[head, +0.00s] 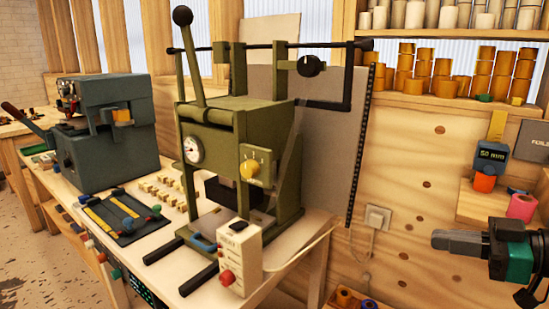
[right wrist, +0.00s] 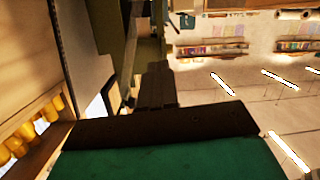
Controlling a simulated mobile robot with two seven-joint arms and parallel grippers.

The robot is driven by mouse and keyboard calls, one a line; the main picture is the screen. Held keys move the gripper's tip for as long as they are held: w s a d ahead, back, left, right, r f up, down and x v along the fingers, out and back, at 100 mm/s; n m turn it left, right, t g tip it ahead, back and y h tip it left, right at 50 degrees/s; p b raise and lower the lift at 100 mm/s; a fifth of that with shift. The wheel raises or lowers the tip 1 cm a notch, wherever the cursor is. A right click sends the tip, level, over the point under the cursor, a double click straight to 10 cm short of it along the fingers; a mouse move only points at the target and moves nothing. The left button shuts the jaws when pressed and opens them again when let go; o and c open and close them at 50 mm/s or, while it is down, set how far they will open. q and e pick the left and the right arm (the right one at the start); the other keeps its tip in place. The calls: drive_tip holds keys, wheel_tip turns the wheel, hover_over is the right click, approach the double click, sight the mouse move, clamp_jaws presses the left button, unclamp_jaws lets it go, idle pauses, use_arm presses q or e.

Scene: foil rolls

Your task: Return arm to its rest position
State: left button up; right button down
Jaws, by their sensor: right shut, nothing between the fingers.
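My right gripper (head: 447,241) comes in from the right edge of the head view, its fingers pointing left. Its grey fingers are shut together with nothing between them. It is in the air to the right of the green press, apart from it and in front of the wooden wall. In the right wrist view the gripper's dark fingers (right wrist: 157,85) show over a dark and green body. My left gripper is not in view.
An olive-green press (head: 240,150) with a lever and dial stands on the wooden bench (head: 325,235). A control box (head: 240,258) sits at its front. A dark green machine (head: 110,140) stands left. Shelves hold foil rolls (head: 445,88).

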drive_tip(key=s+a+f+m+t+h, duration=0.2)
drive_tip(key=f+m+t+h, duration=0.15)
drive_tip(key=f, duration=0.75)
drive_tip(key=s+a+f+m+t+h, duration=0.1)
drive_tip(key=s+f+m+t+h, duration=0.2)
drive_tip(key=f, duration=0.7)
drive_tip(key=s+a+f+m+g+h, duration=0.2)
drive_tip(key=s+a+f+g+h, duration=0.2)
drive_tip(key=s+a+f, duration=0.5)
wheel_tip(320, 180, down, 2)
drive_tip(key=shift+s+a+f+m+g+p, duration=0.2)
drive_tip(key=shift+a+m+g+p, duration=0.2)
drive_tip(key=shift+a+g, duration=0.4)
